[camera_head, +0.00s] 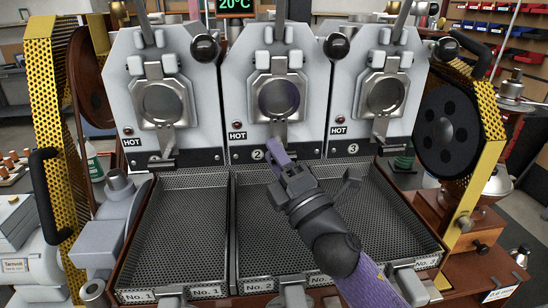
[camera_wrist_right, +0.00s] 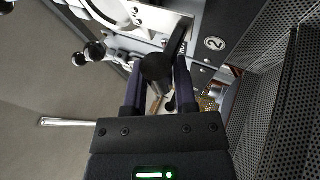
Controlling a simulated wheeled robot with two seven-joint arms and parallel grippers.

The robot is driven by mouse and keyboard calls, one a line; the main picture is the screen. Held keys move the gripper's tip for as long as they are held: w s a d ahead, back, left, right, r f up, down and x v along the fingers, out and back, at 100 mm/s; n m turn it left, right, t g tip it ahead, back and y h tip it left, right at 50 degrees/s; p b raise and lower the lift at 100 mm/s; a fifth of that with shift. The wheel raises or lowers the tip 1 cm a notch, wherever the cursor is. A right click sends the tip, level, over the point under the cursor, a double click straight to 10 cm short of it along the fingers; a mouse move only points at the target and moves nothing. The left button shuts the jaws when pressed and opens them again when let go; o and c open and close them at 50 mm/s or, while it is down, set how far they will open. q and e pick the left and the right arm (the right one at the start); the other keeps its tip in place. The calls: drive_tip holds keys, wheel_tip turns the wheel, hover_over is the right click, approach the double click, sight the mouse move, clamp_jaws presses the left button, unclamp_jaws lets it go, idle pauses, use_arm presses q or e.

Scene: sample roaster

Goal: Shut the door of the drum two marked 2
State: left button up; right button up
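Drum two is the middle of three grey fronts, with its plate marked 2 (camera_head: 257,155), which also shows in the wrist view (camera_wrist_right: 215,44). Its door (camera_head: 278,98) has a round window in a metal frame and looks upright against the front; a small gap cannot be ruled out. My right gripper (camera_head: 275,160) is just below this door. In the wrist view my right gripper (camera_wrist_right: 160,82) has its fingers apart, with a dark rounded handle (camera_wrist_right: 158,68) at their tips; whether they press on it is unclear. My left gripper is not in view.
Drum one's door (camera_head: 162,102) and drum three's door (camera_head: 385,92) stand on either side. Below are perforated trays, including the left tray (camera_head: 178,240). Black ball knobs (camera_head: 205,48) stick out above. Yellow perforated guards (camera_head: 45,110) flank the machine.

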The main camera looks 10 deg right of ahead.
drive_tip(key=o, duration=0.3)
drive_tip(key=shift+w+d, duration=0.2)
drive_tip(key=shift+d, duration=0.1)
drive_tip(key=shift+o, duration=0.2)
drive_tip(key=shift+s+a, duration=0.1)
drive_tip(key=shift+f, duration=0.1)
drive_tip(key=b+v, duration=0.1)
drive_tip(key=v, duration=0.9)
drive_tip(key=shift+b, duration=0.3)
